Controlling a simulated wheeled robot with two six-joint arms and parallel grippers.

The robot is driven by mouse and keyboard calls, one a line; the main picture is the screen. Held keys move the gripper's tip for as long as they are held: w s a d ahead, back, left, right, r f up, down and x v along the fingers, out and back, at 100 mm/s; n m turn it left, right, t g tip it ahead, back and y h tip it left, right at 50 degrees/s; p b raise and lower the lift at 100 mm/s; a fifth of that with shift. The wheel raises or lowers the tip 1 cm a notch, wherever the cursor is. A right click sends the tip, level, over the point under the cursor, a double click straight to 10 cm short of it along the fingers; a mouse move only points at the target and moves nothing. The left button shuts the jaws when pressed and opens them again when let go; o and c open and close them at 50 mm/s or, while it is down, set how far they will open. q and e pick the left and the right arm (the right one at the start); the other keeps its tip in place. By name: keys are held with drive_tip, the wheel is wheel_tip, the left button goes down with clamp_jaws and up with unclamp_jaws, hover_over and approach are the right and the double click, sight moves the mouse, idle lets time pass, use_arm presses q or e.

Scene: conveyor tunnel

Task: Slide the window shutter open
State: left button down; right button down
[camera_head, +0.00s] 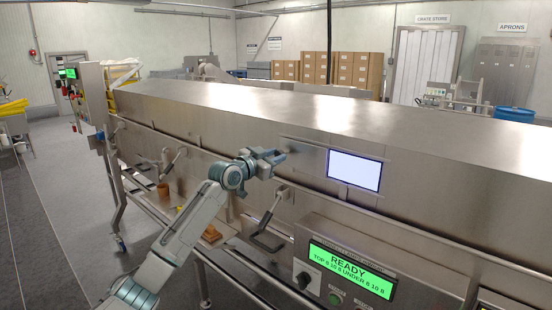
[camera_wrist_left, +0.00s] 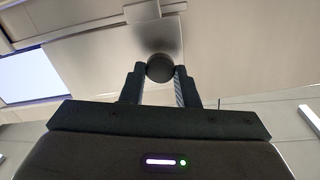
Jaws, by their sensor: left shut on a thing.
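The window (camera_head: 354,170) is a bright, pale rectangle in the side of the steel tunnel, uncovered in the head view. It also shows at the left edge of the wrist view (camera_wrist_left: 28,76). The shutter (camera_head: 309,157) is a flat steel plate just left of the window. My left gripper (camera_head: 281,156) is at this plate. In the left wrist view its two fingers are shut on a dark round knob (camera_wrist_left: 160,67) that stands out from the shutter plate (camera_wrist_left: 212,50). The head view hides the knob behind the gripper. My right gripper is not in view.
Below the window stands a control box with a green READY display (camera_head: 351,271) and a black dial (camera_head: 304,281). A bar handle (camera_head: 268,240) sticks out below my left gripper. Smaller handles line the tunnel side to the left.

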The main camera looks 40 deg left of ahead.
use_arm(q)
drive_tip(key=c, duration=1.3)
unclamp_jaws()
drive_tip(key=shift+a+r, duration=0.15)
drive_tip(key=shift+r, duration=0.1)
drive_tip(key=shift+o, duration=1)
drive_tip(key=shift+a+f, duration=0.2)
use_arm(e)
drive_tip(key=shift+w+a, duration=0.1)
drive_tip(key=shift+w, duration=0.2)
use_arm(q)
drive_tip(key=shift+s+f+b, duration=0.15)
drive_tip(key=shift+s+b, duration=0.2)
drive_tip(key=shift+s, duration=0.1)
drive_tip(key=s+b, duration=0.6)
drive_tip(key=s, duration=0.3)
drive_tip(key=shift+s+a+b, duration=0.3)
drive_tip(key=shift+s+a, duration=0.1)
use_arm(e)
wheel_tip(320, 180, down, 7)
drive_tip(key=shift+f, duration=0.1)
